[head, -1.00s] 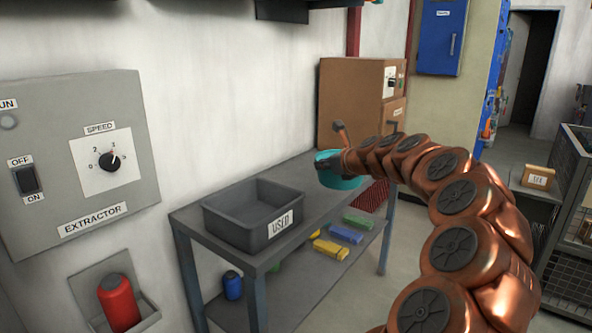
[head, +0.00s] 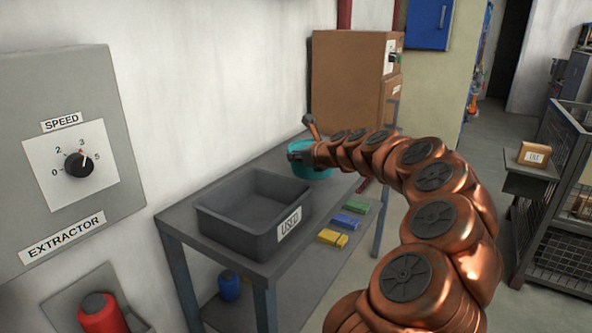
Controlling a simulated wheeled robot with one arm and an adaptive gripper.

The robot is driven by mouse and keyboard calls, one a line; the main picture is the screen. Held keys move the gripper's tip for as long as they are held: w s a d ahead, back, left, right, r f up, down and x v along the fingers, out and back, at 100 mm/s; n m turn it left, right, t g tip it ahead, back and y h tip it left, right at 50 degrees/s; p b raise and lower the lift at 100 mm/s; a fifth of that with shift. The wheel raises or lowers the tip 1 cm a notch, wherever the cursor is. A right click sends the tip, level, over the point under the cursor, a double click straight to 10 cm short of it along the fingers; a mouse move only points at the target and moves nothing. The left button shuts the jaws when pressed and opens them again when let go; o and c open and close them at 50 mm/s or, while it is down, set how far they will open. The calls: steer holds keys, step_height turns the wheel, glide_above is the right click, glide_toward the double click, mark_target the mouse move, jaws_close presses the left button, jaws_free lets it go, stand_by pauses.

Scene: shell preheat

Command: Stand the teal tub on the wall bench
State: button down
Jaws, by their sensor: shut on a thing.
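The teal tub (head: 318,173) is in my gripper (head: 301,155) at the far end of the wall bench (head: 196,238). My gripper is shut on the tub's rim at its near left side. The tub looks upright. It appears over or on the bench top, behind the grey bin; I cannot tell whether its base touches the surface. My gripper and arm hide part of the tub's rim and right side.
A grey bin (head: 222,223) labelled USED fills the near part of the bench top. A brown cabinet (head: 345,85) stands beyond the bench. A yellow block (head: 333,238), a blue block and a green block lie on the lower shelf. A wire cage (head: 565,210) is at right.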

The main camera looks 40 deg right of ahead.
mark_target(298, 168)
steer(key=shift+f, duration=2)
steer(key=shift+f, duration=0.15)
steer(key=c, duration=1.3)
jaws_free()
steer(key=shift+o, duration=0.2)
steer(key=shift+s+r, duration=0.35)
steer(key=shift+s, duration=0.2)
steer(key=v, duration=1.1)
steer(key=shift+f, duration=0.1)
